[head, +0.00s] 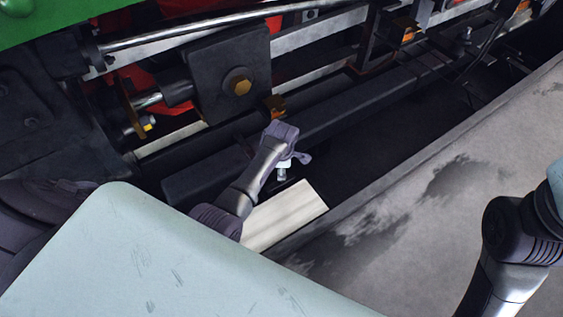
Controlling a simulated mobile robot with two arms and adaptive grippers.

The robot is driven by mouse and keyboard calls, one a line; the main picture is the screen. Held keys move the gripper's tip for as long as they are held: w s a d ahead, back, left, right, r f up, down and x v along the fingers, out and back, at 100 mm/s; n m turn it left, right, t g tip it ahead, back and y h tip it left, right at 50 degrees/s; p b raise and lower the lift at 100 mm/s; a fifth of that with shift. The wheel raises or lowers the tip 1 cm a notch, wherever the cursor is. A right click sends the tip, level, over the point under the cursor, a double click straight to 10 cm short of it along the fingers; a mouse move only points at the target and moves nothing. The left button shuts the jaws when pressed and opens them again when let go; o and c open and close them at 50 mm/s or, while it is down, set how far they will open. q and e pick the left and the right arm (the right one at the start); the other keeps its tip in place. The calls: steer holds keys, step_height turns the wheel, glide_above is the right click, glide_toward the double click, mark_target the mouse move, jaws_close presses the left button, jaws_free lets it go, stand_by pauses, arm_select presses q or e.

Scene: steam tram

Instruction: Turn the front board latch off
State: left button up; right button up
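My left gripper (291,148) is at the end of the arm that comes in from the lower left. It is small and purple-grey, and it is right over a small pale metal fitting (282,174), which may be the latch. The gripper covers the fitting's upper part, so I cannot tell whether they touch or whether the fingers are open or shut. A similar small metal fitting (467,38) stands farther off at the upper right. I cannot tell which of the two is the front board latch. My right arm shows at the right edge, but its gripper is out of view.
Black rods and a block with a brass bolt (238,84) crowd the upper left, with red parts behind. A long dark beam (345,115) runs beside the gripper. A pale board (288,213) lies below it. A grey stained surface (430,190) at the right is clear.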

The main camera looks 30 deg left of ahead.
arm_select(q)
steer(key=shift+s+d+r, duration=0.1)
steer(key=shift+s+r, duration=0.05)
steer(key=shift+r, duration=0.65)
steer(key=shift+s+d+r, duration=0.1)
steer(key=shift+s+r, duration=0.05)
steer(key=shift+r, duration=0.6)
steer(key=shift+a, duration=0.1)
